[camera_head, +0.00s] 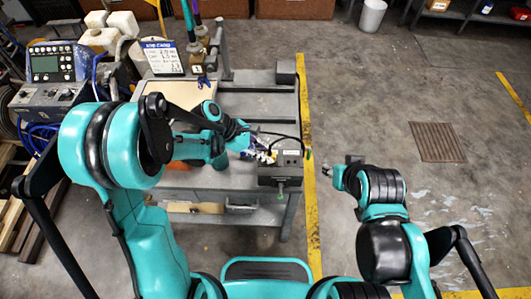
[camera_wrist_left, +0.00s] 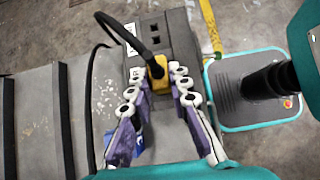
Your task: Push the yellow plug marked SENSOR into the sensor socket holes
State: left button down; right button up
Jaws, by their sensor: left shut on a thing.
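The yellow plug (camera_wrist_left: 158,67) is between the fingertips of my left gripper (camera_wrist_left: 155,75), which is shut on it. A black cable (camera_wrist_left: 136,36) arcs away from the plug to the upper left. The plug is at the grey socket box (camera_wrist_left: 181,38), just below two dark holes (camera_wrist_left: 155,33) in its face. I cannot tell whether its prongs are in any holes, and its marking is not readable. In the head view my left gripper (camera_head: 254,148) is beside the socket box (camera_head: 289,151) on the bench. My right gripper (camera_head: 346,169) hangs off the bench's right side.
The grey bench (camera_head: 237,178) has a vise (camera_head: 281,182) at its front right corner. A console (camera_head: 49,64) and a sign (camera_head: 162,57) stand at the left. A blue item (camera_wrist_left: 138,145) lies beneath my left fingers. Floor to the right is open.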

pick_arm(q)
jog(key=shift+f+b, duration=0.65)
jog(key=shift+b, duration=0.05)
jog(key=c, duration=1.3)
grip_release()
jog(key=shift+c, duration=0.2)
jog(key=shift+o, duration=0.3)
jog(key=shift+o, duration=1.3)
jog(key=p+v, duration=0.3)
jog(key=v, duration=0.4)
jog(key=shift+p, duration=0.4)
